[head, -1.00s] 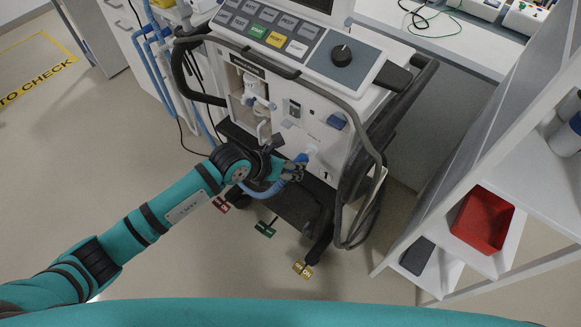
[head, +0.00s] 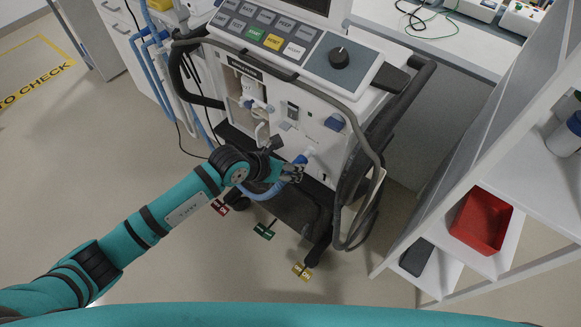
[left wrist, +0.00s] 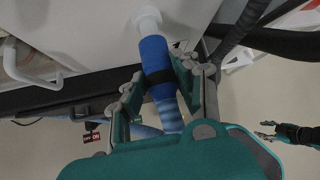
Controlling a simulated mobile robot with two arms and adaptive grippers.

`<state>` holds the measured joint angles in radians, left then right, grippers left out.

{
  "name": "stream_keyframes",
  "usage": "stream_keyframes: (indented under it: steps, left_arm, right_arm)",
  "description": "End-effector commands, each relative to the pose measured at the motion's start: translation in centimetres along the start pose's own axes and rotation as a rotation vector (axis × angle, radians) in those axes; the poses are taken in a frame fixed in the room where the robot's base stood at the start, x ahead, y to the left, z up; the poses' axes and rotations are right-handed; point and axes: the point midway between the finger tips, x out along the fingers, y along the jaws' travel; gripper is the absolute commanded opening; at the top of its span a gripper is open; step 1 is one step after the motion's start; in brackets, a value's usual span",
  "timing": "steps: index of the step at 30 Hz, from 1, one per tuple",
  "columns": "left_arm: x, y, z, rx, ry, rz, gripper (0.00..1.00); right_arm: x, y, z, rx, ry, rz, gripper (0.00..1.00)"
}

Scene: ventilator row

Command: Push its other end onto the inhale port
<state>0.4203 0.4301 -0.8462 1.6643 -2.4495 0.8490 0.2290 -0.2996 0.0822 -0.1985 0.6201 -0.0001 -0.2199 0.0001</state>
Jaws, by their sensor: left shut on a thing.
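The blue hose (head: 258,193) curves below my left gripper (head: 292,173), at the lower front of the ventilator (head: 318,108). My left gripper is shut around the hose end, at a dark band behind its blue cuff (left wrist: 154,54). The cuff points at the white inhale port (left wrist: 148,20) and meets it in the left wrist view; I cannot tell how far it is on. In the head view the cuff (head: 300,159) also lies against the front panel. The hose's other end is hidden. My right gripper (left wrist: 264,129) shows small and empty in the left wrist view, fingers apart.
A white shelf with a red bin (head: 482,220) stands at right. Blue hoses (head: 150,60) hang at the ventilator's left.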

Motion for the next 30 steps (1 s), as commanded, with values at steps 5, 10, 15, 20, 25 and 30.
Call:
stream_keyframes:
  steps: [5, 10, 15, 20, 25, 30]
  left_arm:
    - [0.2, 0.0, 0.2, 0.0, -0.001, 0.0, 0.0]
    - [0.4, 0.0, 0.4, 0.0, -0.001, 0.0, 0.0]
    - [0.7, 0.1, 0.7, 0.0, -0.001, 0.001, 0.0]
    - [0.9, 0.1, 0.9, 0.0, -0.001, 0.0, 0.0]
    - [1.1, 0.0, 1.2, 0.0, -0.002, 0.0, 0.0]
    - [1.4, 0.0, 1.4, 0.0, -0.001, 0.0, 0.0]
  right_arm:
    - [0.1, 0.0, 0.0, 0.0, 0.0, 0.0, 0.4]
    - [0.3, 0.0, 0.0, 0.0, 0.0, 0.0, 0.4]
    - [0.5, -0.1, 0.0, -0.001, 0.0, -0.001, 0.4]
    - [0.6, -0.2, 0.0, 0.0, 0.0, -0.002, 0.4]
    - [0.8, -0.4, 0.0, 0.0, 0.001, -0.004, 0.4]
    - [1.0, -0.5, 0.0, 0.0, 0.001, -0.005, 0.4]
